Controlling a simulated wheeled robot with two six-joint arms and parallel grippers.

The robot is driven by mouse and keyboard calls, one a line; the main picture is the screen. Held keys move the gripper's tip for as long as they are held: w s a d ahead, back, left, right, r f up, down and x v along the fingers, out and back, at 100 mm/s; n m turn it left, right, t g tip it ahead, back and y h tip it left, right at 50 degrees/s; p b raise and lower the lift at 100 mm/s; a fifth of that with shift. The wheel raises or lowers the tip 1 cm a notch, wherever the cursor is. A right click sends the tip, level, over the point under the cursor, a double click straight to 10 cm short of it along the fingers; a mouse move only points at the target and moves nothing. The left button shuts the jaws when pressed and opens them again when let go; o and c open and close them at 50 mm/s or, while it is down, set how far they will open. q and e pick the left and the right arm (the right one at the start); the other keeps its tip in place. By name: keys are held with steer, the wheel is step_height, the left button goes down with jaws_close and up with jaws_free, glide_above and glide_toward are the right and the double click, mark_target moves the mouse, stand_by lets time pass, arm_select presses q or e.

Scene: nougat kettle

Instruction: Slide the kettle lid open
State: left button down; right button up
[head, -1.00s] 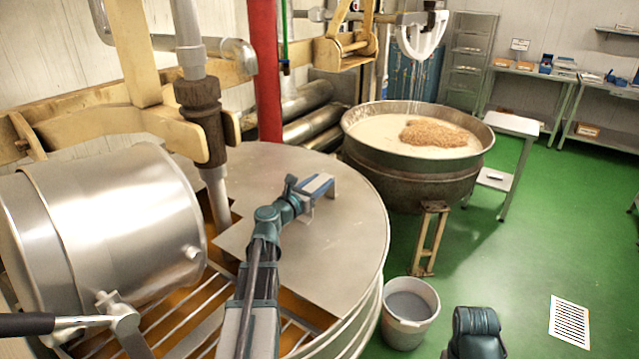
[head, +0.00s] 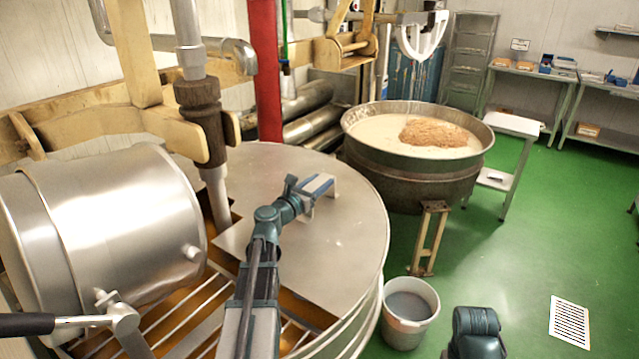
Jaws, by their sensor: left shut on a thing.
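The near kettle (head: 372,308) is a wide round metal vessel. A flat grey metal lid (head: 345,235) covers its back and right part. The front left part is uncovered and shows a grate of bars (head: 190,318) over an orange-brown inside. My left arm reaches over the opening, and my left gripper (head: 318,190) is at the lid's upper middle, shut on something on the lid. The gripped part is hidden by the gripper. Only a dark piece of my right arm shows at the bottom right; its gripper is out of view.
A shiny metal drum (head: 120,225) with a black-handled lever (head: 28,324) stands at the left over the kettle. A vertical shaft (head: 203,120) comes down beside the lid. A grey bucket (head: 410,310) and a second kettle (head: 415,165) stand at the right.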

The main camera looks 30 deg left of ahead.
arm_select(q)
steer(key=w+d, duration=0.2)
steer(key=w, duration=2.3)
steer(key=shift+w, duration=0.25)
steer(key=shift+c, duration=1.6)
jaws_free()
steer(key=shift+s, duration=0.1)
steer(key=s, duration=0.9)
steer(key=s+a, duration=0.1)
steer(key=s, duration=0.3)
steer(key=shift+s, duration=0.35)
